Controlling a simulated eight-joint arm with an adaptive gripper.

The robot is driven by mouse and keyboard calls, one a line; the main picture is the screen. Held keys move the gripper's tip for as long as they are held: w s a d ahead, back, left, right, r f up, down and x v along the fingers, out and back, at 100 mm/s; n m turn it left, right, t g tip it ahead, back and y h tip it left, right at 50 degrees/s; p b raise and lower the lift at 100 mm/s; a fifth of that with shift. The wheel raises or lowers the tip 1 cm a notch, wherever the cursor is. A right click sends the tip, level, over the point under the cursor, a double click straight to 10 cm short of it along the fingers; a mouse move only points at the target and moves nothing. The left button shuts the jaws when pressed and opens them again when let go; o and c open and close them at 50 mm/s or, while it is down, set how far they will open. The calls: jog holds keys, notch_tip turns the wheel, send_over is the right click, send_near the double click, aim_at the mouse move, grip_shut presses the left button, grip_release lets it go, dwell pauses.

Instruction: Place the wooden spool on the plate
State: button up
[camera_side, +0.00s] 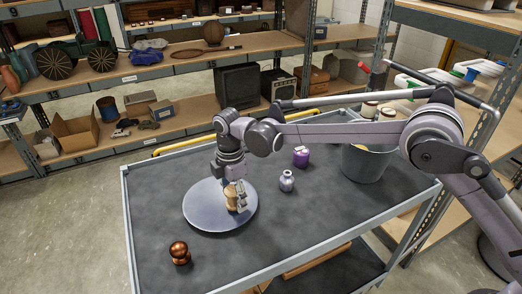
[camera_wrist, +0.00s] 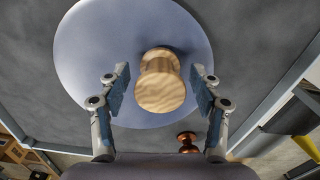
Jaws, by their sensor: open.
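The wooden spool (camera_side: 231,196) is pale, with wood grain, and appears upright on the round grey-blue plate (camera_side: 204,212). In the wrist view the spool (camera_wrist: 162,84) is over the plate (camera_wrist: 92,48), right of its middle. My gripper (camera_side: 238,198) is low over the plate, partly in front of the spool in the side view. In the wrist view my gripper (camera_wrist: 161,88) is open, one finger on each side of the spool, with a visible gap on both sides. The spool's contact with the plate is partly hidden.
A copper-coloured knobbed object (camera_side: 180,253) stands on the dark cart top (camera_side: 290,222) in front of the plate. A small lilac jar (camera_side: 287,181), a purple container (camera_side: 301,157) and a grey bucket (camera_side: 366,164) stand to the right. The cart's front middle is clear.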

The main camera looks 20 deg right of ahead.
aim_at(234, 190)
notch_tip(234, 190, up, 12)
jog(key=s+d+r+m+t, duration=0.1)
jog(key=s+d+r+m, duration=0.1)
jog(key=d+r+m, duration=0.5)
jog(key=s+d+m+t, duration=0.4)
jog(key=s+d+m, duration=0.3)
jog(key=s+d, duration=0.9)
jog(key=s+d+f+m+t, duration=0.2)
jog(key=s+d+f+m, duration=0.3)
jog(key=s+d, duration=0.1)
jog(key=shift+s+d+f+m, duration=0.25)
jog(key=shift+s+d+m, duration=0.15)
jog(key=shift+d, duration=0.05)
